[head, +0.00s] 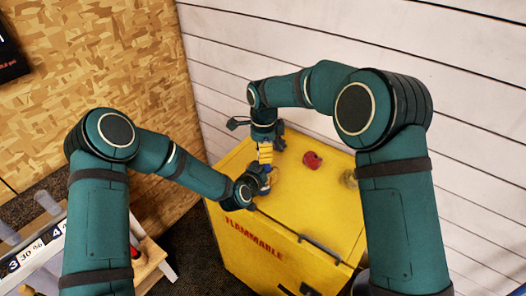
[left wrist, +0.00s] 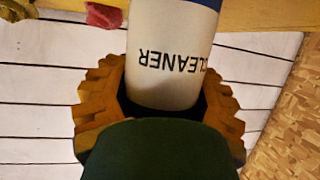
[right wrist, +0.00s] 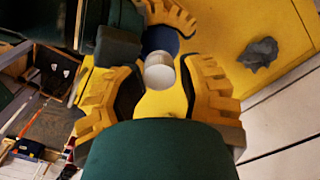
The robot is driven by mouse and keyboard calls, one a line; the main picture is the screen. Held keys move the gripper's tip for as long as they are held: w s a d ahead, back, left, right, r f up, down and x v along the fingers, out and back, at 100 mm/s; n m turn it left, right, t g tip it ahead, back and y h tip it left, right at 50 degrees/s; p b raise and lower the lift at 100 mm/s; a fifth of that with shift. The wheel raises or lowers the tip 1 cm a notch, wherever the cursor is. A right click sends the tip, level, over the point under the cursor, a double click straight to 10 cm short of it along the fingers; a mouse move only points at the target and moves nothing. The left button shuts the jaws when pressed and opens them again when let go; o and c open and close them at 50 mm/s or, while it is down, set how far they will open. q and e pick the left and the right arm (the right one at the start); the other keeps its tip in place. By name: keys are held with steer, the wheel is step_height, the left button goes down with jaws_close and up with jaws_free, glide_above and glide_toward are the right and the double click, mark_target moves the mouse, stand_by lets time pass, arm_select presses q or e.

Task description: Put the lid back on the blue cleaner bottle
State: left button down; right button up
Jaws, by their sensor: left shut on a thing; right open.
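The cleaner bottle (left wrist: 175,55) has a white label reading CLEANER, upside down in the left wrist view, and a blue part (left wrist: 202,3) at that view's top edge. My left gripper (head: 262,190) is shut on the bottle, low over the yellow cabinet. My right gripper (head: 265,158) is open just above it, fingers pointing down. In the right wrist view a small white round piece (right wrist: 160,74) shows between the open fingers, in front of the bottle's blue part (right wrist: 160,40). I cannot tell whether this piece is the lid or whether it is seated.
The yellow FLAMMABLE cabinet (head: 240,245) has a crumpled red thing (head: 312,160) on its top and a dull small item (head: 349,178) near my right arm. A grey crumpled thing (right wrist: 259,54) shows in the right wrist view. White plank wall (head: 460,60) stands behind.

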steer(key=shift+r, duration=1.95)
steer(key=shift+o, duration=0.2)
